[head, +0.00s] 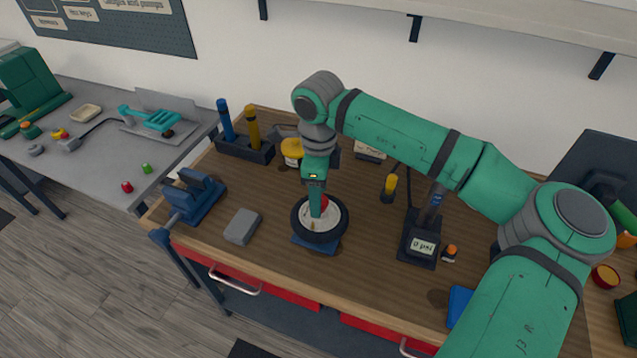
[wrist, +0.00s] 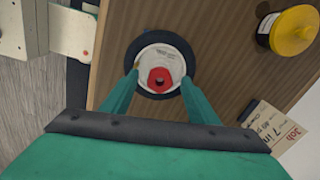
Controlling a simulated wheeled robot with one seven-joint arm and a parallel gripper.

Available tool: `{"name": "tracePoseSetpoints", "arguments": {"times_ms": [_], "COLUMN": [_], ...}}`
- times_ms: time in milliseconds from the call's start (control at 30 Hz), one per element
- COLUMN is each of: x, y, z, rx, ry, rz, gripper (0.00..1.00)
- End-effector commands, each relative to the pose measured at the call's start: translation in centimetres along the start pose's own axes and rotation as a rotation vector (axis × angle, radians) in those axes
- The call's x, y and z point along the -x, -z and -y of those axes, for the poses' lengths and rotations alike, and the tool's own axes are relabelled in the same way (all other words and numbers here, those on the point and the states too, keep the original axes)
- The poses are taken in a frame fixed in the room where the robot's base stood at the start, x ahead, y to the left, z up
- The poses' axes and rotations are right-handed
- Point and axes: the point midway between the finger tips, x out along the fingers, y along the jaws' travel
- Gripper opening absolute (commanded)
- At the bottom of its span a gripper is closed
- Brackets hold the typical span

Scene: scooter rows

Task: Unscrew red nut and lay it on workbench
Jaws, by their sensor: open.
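In the head view the wheel (head: 335,227) lies on a blue stand on the workbench (head: 280,219), and the red nut (head: 324,201) shows partly behind my gripper. My gripper (wrist: 158,83) is open, its two green fingers to the left and right of the nut, with gaps on both sides. In the head view my gripper (head: 316,212) points down over the wheel. I cannot tell how far the fingertips are above the hub.
A grey block (head: 241,226) and a blue vise (head: 195,197) stand left of the wheel. A yellow-lidded jar (head: 291,150) is behind it. A gauge stand (head: 421,242) is to the right. Bare wood lies between the wheel and the gauge stand.

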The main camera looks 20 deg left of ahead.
Motion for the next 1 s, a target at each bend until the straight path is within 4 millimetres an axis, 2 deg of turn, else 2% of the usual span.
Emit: {"name": "tracePoseSetpoints", "arguments": {"times_ms": [367,567,767,967,1000], "x": [-0.51,-0.5,-0.48,-0.49,-0.5], "y": [-0.01,-0.01,0.01,0.03,0.01], "z": [-0.02,-0.02,-0.02,0.01,0.02], "rx": [0.0,0.0,0.044,0.262,0.278], "ry": [0.0,0.0,0.0,0.001,0.001], "rz": [0.0,0.0,0.0,-0.001,0.0], "gripper": [0.54,0.1,0.1,0.1,0.36]}}
